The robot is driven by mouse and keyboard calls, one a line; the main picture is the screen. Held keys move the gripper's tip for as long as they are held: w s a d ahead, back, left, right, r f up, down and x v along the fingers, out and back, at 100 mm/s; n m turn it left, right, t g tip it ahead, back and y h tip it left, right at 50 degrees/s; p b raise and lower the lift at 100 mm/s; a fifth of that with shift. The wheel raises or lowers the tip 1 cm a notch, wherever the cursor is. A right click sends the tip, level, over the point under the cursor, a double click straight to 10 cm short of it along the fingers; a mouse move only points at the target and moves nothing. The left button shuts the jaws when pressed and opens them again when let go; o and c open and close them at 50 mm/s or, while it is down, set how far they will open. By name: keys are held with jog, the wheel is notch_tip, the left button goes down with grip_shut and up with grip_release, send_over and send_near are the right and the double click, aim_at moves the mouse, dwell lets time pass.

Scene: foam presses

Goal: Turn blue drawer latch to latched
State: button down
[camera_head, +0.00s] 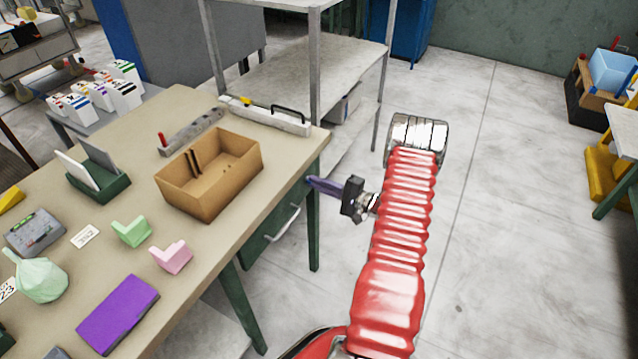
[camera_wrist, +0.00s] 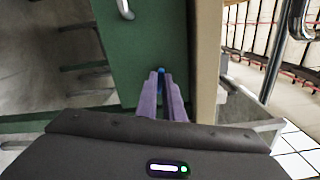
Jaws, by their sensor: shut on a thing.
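The blue drawer latch (camera_wrist: 161,70) is a small blue piece on the green drawer front (camera_wrist: 140,40). In the wrist view it shows between the tips of my gripper (camera_wrist: 161,76), whose two purple fingers are closed on it. Most of the latch is hidden by the fingers, so I cannot tell its angle. In the head view my gripper (camera_head: 312,183) reaches left to the right end of the green drawer (camera_head: 268,236) under the table, and the latch itself is hidden there.
The drawer's pale handle (camera_head: 284,224) is left of my gripper. The table (camera_head: 120,215) carries a cardboard box (camera_head: 205,190), colored blocks and trays. A green table leg (camera_head: 314,235) stands just below my gripper. A grey shelf (camera_head: 300,85) stands behind.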

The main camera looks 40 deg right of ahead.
jog(key=shift+a+f+n, duration=0.15)
jog(key=shift+f+n, duration=0.05)
jog(key=shift+n, duration=1.4)
jog(key=c, duration=1.9)
grip_release()
jog(key=shift+o, duration=0.2)
jog(key=v, duration=1.3)
jog(key=shift+s, duration=0.4)
